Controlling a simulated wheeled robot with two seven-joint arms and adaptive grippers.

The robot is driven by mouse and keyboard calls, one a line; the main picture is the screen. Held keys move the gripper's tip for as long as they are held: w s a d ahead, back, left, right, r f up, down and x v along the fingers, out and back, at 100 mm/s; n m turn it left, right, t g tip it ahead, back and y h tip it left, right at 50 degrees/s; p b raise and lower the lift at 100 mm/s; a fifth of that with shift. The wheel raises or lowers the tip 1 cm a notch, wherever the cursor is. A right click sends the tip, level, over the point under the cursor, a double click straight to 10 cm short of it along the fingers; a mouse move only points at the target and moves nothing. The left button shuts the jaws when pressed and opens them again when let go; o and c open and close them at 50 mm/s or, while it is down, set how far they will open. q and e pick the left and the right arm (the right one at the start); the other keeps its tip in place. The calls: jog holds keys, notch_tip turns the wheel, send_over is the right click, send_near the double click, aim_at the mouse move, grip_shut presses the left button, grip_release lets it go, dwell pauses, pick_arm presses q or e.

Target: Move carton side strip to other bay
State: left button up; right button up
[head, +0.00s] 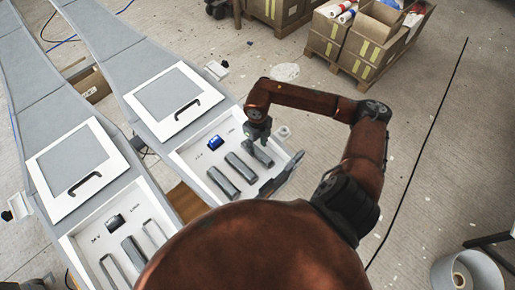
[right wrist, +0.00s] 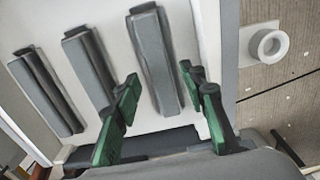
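Several grey strips lie side by side in the white tray of the right-hand bay (head: 186,155): a left strip (head: 223,181), a middle strip (head: 241,167) and a right strip (head: 264,156). I cannot tell which is the carton side strip. My right gripper (head: 259,139) is over the right strip and partly covers it. In the right wrist view its green fingers (right wrist: 163,115) are apart, with the right strip (right wrist: 155,62) just beyond the gap. The left-hand bay (head: 85,243) holds one dark strip (head: 133,253) between two pale outlined shapes. My left gripper is not in view.
A blue item (head: 215,142) sits above the strips in the right bay. A white ring (head: 284,131) stands beside that tray. Handled white panels (head: 168,104) lie above both bays. A dark piece (head: 281,177) crosses the tray's near edge. Cartons (head: 372,45) stand far back.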

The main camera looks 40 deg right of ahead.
aim_at(257, 150)
notch_tip(257, 150, up, 10)
jog(key=b, duration=0.1)
dwell(0.6)
